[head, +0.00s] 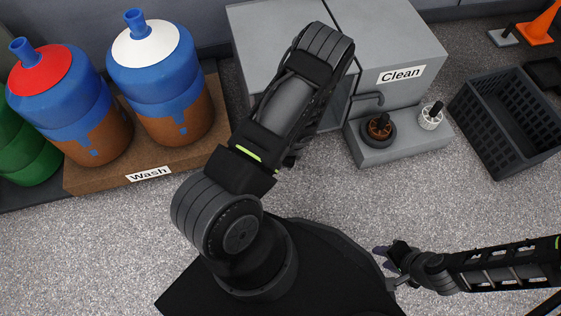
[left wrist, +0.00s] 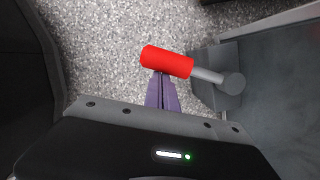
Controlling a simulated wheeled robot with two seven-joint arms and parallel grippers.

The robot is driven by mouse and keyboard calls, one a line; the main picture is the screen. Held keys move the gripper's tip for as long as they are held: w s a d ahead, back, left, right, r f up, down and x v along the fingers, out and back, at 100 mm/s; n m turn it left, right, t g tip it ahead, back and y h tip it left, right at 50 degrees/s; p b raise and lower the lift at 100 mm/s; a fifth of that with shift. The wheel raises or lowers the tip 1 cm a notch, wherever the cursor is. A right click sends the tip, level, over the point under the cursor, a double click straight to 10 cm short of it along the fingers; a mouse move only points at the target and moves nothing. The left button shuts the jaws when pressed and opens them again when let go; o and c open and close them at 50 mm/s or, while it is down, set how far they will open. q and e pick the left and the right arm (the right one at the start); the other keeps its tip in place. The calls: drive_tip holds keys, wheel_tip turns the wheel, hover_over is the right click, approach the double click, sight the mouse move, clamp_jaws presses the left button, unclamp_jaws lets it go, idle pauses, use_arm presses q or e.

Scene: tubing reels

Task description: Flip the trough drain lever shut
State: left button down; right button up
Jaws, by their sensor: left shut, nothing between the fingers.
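The drain lever (left wrist: 166,62) has a red grip on a grey rod and shows in the left wrist view. The rod runs right to a round grey pivot (left wrist: 232,84) on a grey body, likely the trough (left wrist: 285,90). My left gripper (left wrist: 161,78) has its purple fingers together and empty. Their tips are at the near side of the red grip; I cannot tell if they touch it. In the head view my left arm hides this gripper and the lever. My right gripper (head: 384,257) is at the lower right, its fingertips apart, with nothing between them.
A grey unit labelled Clean (head: 400,50) stands behind my left arm. A grey step (head: 375,152) in front holds two small reels. A dark crate (head: 505,120) is at right. Blue jugs stand on a brown Wash base (head: 110,182) at left.

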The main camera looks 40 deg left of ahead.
use_arm(q)
drive_tip(key=shift+s+a, duration=0.2)
use_arm(e)
drive_tip(key=shift+s, duration=0.1)
use_arm(q)
drive_tip(key=shift+d, duration=0.1)
